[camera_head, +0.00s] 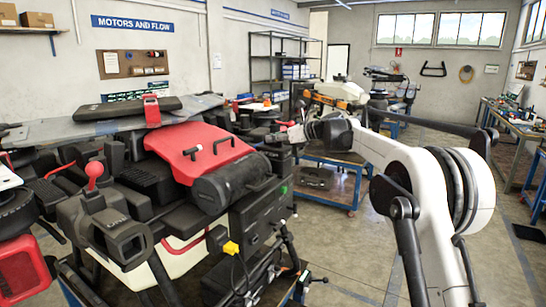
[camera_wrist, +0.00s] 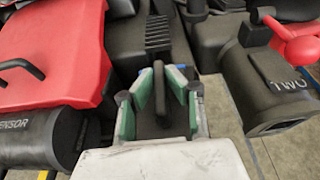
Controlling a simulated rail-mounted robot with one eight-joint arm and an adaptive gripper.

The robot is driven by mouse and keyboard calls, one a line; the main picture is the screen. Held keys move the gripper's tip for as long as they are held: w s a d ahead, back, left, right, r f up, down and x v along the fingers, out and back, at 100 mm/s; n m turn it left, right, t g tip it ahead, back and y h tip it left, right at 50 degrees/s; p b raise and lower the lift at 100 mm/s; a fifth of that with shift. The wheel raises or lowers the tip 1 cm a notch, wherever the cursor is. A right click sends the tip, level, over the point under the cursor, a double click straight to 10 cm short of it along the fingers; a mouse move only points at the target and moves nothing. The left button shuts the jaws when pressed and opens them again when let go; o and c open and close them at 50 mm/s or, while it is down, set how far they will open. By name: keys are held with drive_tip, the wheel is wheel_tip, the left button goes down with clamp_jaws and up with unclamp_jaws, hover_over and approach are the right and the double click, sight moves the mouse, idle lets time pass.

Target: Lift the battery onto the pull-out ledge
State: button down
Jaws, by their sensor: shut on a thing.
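My gripper (camera_wrist: 163,82) shows in the wrist view, its two green-padded fingers closed about a narrow dark upright bar. The bar looks like the handle of the dark battery (camera_wrist: 160,90), whose body is mostly hidden by the fingers and the white wrist housing. In the head view, my white arm reaches in from the right, and its end (camera_head: 294,134) is at the far right side of the drone. The fingers and the held battery cannot be made out there. I cannot pick out the pull-out ledge for sure in either view.
The red cover (camera_wrist: 50,45) and a black cylinder marked SENSOR (camera_wrist: 40,138) lie left of the gripper. A dark housing marked TWO (camera_wrist: 275,95) and a red knob (camera_wrist: 300,42) stand close on the right. A blue-framed cart (camera_head: 335,190) stands behind.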

drive_tip(key=shift+r, duration=0.15)
idle(0.3)
wheel_tip(320, 180, up, 7)
drive_tip(key=p, duration=0.4)
drive_tip(key=s+d+b, duration=0.1)
drive_tip(key=s+d, duration=0.3)
drive_tip(key=d, duration=0.4)
drive_tip(key=s+d+b, duration=0.2)
drive_tip(key=s+d, duration=0.2)
drive_tip(key=d, duration=0.4)
drive_tip(key=shift+r, duration=0.35)
drive_tip(key=shift+s, duration=0.1)
